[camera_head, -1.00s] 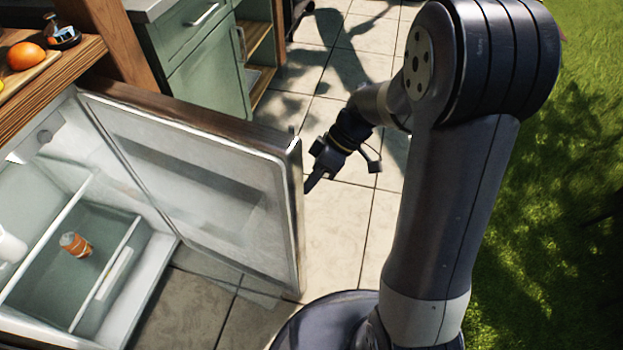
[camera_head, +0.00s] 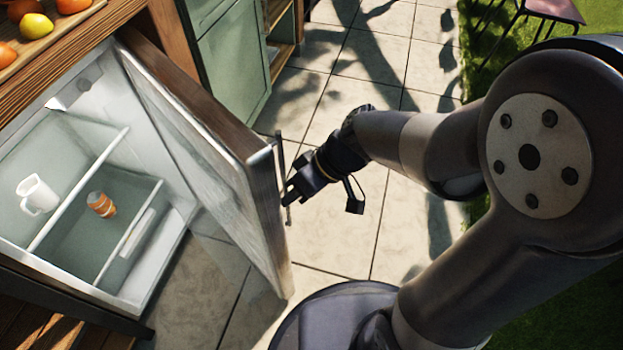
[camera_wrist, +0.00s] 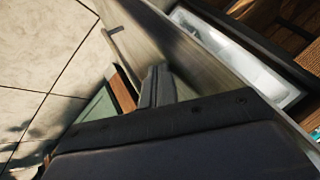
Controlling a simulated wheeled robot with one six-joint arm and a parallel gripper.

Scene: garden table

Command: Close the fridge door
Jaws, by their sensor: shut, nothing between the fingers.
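The fridge door (camera_head: 205,150) stands open in the head view, hinged on the far side by the wooden post, with its free edge toward me. The fridge (camera_head: 55,225) is at the left, its lit interior showing a white mug (camera_head: 37,195) and an orange-banded jar (camera_head: 101,204). My gripper (camera_head: 288,190) is shut and empty at the outer face of the door, near its free edge and the upright handle (camera_head: 280,180). In the wrist view the shut fingers (camera_wrist: 157,88) lie close along the door's outer face (camera_wrist: 185,50). I cannot tell whether they touch it.
A wooden counter (camera_head: 75,60) with fruit (camera_head: 37,25) is above the fridge. A green cabinet (camera_head: 230,65) stands beyond the door. Tiled floor (camera_head: 400,235) is clear right of the door. A pink-seated chair (camera_head: 555,10) is at the far right on grass.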

